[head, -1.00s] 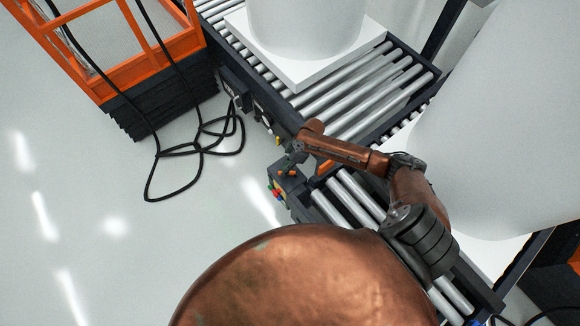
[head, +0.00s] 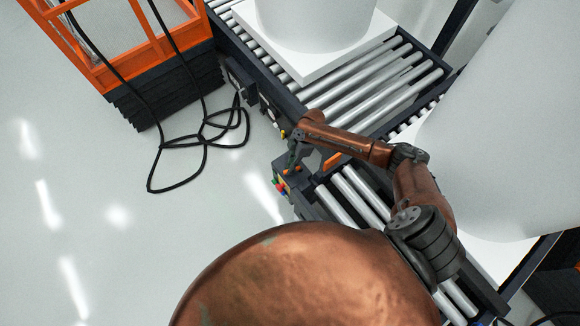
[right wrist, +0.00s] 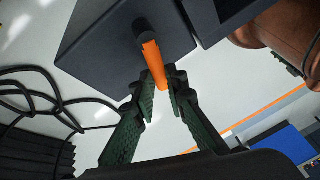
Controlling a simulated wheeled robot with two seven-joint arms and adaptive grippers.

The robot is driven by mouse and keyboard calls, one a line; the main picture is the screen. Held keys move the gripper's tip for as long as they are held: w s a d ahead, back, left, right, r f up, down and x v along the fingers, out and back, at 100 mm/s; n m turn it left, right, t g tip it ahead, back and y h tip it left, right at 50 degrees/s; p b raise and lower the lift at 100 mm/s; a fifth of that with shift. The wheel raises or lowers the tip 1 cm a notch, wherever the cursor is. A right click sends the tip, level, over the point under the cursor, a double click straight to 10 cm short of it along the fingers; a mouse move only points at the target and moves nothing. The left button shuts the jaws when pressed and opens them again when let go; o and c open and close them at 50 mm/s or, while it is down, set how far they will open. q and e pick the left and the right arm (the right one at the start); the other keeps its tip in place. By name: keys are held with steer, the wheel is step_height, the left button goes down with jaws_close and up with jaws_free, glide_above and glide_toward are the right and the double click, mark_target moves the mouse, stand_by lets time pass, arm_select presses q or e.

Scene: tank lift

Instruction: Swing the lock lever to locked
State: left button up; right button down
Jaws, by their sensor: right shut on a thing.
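The orange lock lever (right wrist: 152,60) juts from a black pivot on a dark box (right wrist: 100,50) in the right wrist view. My right gripper (right wrist: 163,88) is shut on the lever's free end, with one green-padded finger on each side. In the head view my right gripper (head: 291,163) is small and points down at the dark control box (head: 285,179) beside the conveyor. The lever is mostly hidden there by the gripper. My left gripper is not in view.
A roller conveyor (head: 385,85) carries a white tank (head: 310,25) on a white pallet. Another large white tank (head: 500,120) stands at the right. Black cable (head: 200,145) lies looped on the floor near an orange-railed lift (head: 140,50). Floor at left is clear.

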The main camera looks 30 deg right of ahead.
steer(key=c, duration=1.9)
jaws_free()
steer(key=shift+c, duration=0.2)
steer(key=v, duration=1.2)
steer(key=shift+f, duration=0.15)
steer(key=x, duration=1.1)
steer(key=shift+a+f, duration=0.2)
steer(key=shift+f, duration=0.1)
